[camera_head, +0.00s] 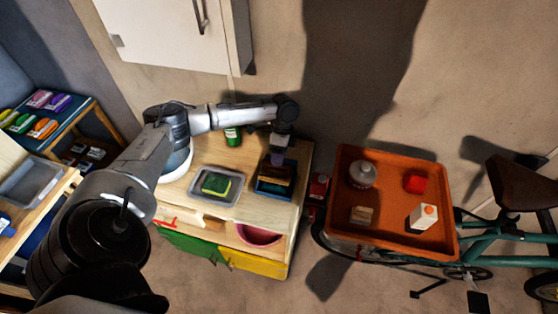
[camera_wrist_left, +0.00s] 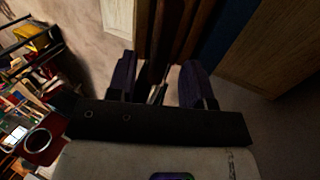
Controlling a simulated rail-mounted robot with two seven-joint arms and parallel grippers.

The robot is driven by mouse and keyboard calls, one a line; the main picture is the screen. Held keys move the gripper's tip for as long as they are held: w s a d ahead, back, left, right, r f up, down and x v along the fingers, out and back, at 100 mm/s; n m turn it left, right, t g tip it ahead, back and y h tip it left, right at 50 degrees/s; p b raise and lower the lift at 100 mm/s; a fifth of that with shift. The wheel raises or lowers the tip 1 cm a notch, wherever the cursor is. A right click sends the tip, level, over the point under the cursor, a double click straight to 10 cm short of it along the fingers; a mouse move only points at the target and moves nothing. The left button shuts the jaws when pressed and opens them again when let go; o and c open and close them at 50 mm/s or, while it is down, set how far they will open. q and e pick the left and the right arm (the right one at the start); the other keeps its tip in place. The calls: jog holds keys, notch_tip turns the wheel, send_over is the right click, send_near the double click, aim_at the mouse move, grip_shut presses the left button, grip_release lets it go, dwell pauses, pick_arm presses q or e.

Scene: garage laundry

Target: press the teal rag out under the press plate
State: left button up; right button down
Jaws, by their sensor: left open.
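A blue box (camera_head: 273,192) stands at the right end of the wooden worktop, with a brown wooden plate (camera_head: 277,173) in its top. I take these for the press and its plate. My left gripper (camera_head: 280,155) is over the box, pointing down. In the left wrist view my left gripper (camera_wrist_left: 160,78) has its two dark fingers apart, with brown wooden slats (camera_wrist_left: 174,35) in front of and between them. I cannot tell whether the fingers touch the wood. I cannot make out the teal rag; anything under the plate is hidden. My right gripper is out of view.
A grey tray (camera_head: 236,198) with a green and yellow sponge (camera_head: 216,184) sits left of the box. A green can (camera_head: 233,136) stands behind. A pink bowl (camera_head: 260,235) is on a lower level in front. An orange tray (camera_head: 390,238) on a bicycle is at the right.

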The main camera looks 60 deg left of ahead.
pick_arm(q)
jog(key=shift+x, duration=1.05)
grip_shut()
